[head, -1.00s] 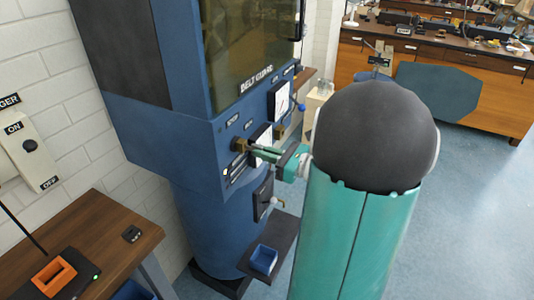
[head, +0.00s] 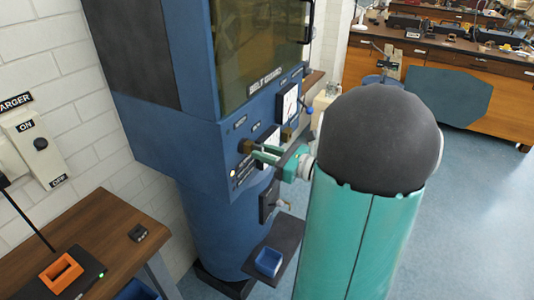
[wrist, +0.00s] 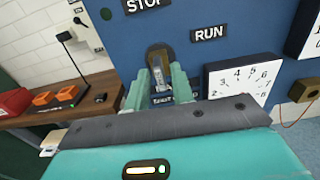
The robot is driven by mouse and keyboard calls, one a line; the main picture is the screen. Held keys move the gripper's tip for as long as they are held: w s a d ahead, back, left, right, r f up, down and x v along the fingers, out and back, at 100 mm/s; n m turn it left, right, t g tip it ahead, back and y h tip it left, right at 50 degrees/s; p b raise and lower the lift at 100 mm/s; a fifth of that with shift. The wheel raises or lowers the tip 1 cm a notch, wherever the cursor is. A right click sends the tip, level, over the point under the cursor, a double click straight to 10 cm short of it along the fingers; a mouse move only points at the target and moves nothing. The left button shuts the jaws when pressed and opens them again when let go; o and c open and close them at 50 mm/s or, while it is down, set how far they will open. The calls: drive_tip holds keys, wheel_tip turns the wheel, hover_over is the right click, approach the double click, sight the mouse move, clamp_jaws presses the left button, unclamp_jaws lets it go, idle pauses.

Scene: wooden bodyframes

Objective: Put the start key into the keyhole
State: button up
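The blue machine (head: 190,160) carries a brass-brown fitting (head: 245,146) on its sloped front panel, under the STOP and RUN labels. The fitting also shows in the wrist view (wrist: 159,52) as a rounded brown piece. A pale grey piece, seemingly the start key (wrist: 158,74), stands at it between my fingers. My gripper (head: 264,155) is right in front of the fitting. Its green fingers (wrist: 158,90) are spread, with a gap on each side of the grey piece. How deep the key sits is hidden.
A dial gauge (wrist: 240,80) is on the panel, right of my fingers. A wooden table (head: 95,255) with an orange holder (head: 61,272) stands at the left. A blue bin (head: 268,262) sits on a low shelf. The floor at the right is clear.

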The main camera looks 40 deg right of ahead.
drive_tip(key=shift+o, duration=0.6)
drive_tip(key=v, duration=1.4)
drive_tip(key=shift+w+a, duration=0.1)
